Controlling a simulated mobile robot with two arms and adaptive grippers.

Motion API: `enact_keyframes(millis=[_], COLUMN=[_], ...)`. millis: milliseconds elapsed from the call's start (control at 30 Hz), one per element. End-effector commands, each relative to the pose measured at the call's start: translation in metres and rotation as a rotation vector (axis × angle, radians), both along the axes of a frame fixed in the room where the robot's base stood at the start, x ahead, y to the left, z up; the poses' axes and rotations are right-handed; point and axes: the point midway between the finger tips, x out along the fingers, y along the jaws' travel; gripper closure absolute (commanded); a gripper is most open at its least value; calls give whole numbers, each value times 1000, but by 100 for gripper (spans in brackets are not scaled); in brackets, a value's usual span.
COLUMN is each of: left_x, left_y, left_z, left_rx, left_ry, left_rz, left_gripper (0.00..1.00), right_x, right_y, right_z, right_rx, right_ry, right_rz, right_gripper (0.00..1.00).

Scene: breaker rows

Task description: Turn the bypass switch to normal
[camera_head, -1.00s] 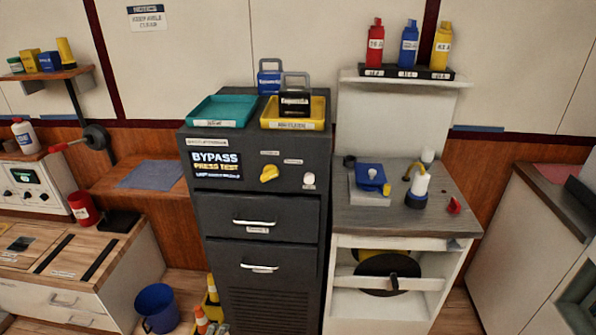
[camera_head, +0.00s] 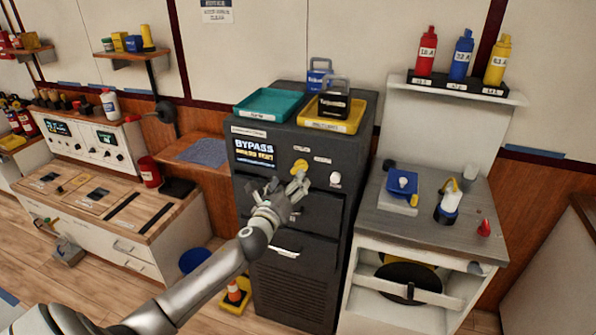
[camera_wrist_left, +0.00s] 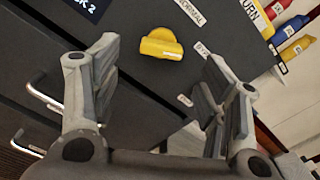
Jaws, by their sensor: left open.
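The yellow bypass switch (camera_head: 299,166) is a knob on the front of the dark grey cabinet (camera_head: 330,225), right of the "BYPASS" display (camera_head: 255,152). In the left wrist view the knob (camera_wrist_left: 161,44) lies ahead of and between my fingers, apart from them. A label reading "NORMAL" (camera_wrist_left: 190,12) is partly visible beside it. My left gripper (camera_head: 285,187) is open and empty, just in front of the cabinet and close below the knob; its fingers (camera_wrist_left: 155,90) stand wide apart. My right gripper is not in view.
A white round button (camera_head: 335,179) sits right of the knob. Drawer handles (camera_head: 284,252) stick out below. Teal (camera_head: 268,104) and yellow (camera_head: 332,125) trays stand on the cabinet. A grey-topped bench (camera_head: 425,215) is at the right, a wooden counter (camera_head: 120,200) at the left.

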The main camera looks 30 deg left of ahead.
Motion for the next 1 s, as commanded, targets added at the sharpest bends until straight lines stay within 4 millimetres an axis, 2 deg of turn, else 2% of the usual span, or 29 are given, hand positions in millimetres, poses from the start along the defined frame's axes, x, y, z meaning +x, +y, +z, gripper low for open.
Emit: enact_keyframes(millis=[200,400,600,867,1000], left_x=[33,53,61,61,61], left_y=[7,12,14,14,14], left_z=[1,0,0,-1,-1], left_rx=[-2,-2,-2,-1,-2], left_ry=[0,0,0,1,1], left_rz=[0,0,-1,-1,-1], left_gripper=[32,32,32,32,48], right_x=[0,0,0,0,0], right_y=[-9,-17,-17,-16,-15], right_z=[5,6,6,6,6], right_rx=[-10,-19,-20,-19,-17], right_ry=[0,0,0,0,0], right_rz=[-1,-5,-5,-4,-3], right_gripper=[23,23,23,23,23])
